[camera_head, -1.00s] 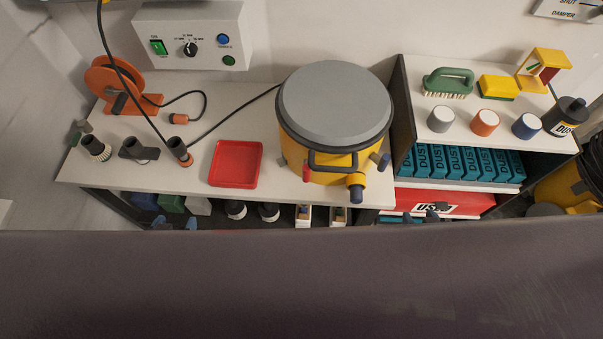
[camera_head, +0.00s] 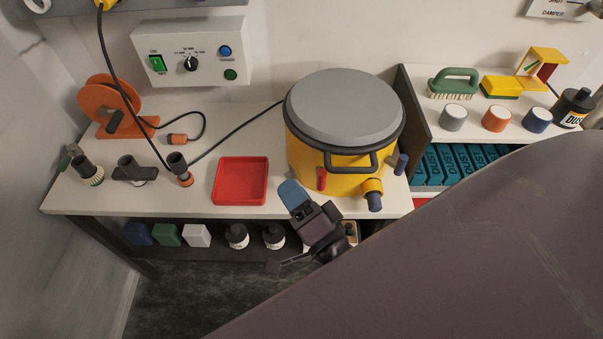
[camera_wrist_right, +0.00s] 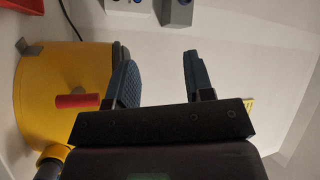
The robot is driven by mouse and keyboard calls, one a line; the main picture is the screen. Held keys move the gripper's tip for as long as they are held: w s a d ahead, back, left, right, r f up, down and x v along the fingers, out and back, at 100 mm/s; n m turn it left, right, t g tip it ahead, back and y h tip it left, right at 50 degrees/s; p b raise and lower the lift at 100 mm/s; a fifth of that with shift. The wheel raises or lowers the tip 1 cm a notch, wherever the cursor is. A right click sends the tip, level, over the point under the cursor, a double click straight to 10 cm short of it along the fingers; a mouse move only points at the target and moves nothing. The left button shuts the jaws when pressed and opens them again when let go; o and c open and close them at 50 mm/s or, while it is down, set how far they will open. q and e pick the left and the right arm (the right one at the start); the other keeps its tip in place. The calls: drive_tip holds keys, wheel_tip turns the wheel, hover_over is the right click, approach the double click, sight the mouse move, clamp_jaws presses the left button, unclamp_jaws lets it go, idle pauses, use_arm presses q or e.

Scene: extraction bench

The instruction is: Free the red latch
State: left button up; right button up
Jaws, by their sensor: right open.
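The red latch (camera_head: 321,178) is a short red bar on the front left of the yellow drum (camera_head: 340,184) with a grey lid (camera_head: 345,107). It also shows in the right wrist view (camera_wrist_right: 77,101), standing out from the drum wall. My right gripper (camera_head: 291,188) is just left of the latch in the head view. In the right wrist view its two blue fingers (camera_wrist_right: 160,75) are apart with nothing between them; the latch lies outside them, left of the left finger. My left gripper is not in view.
A black handle (camera_head: 348,162) is beside the red latch. A red tray (camera_head: 240,181) stands left on the bench. A large dark surface close to the camera hides the lower right.

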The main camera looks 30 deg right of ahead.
drive_tip(key=f+m+t+h+b, duration=0.1)
drive_tip(key=m+h+b, duration=0.5)
drive_tip(key=m, duration=0.8)
drive_tip(key=m+g+h+b, duration=0.6)
drive_tip(key=m+g+h, duration=0.2)
drive_tip(key=m, duration=1)
approach(321, 181)
drive_tip(key=b+x, duration=0.1)
drive_tip(key=x, duration=1)
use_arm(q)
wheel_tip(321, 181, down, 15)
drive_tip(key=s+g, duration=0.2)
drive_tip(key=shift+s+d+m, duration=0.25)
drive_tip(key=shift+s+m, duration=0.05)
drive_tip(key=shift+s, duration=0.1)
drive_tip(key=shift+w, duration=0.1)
use_arm(e)
drive_tip(key=c, duration=0.8)
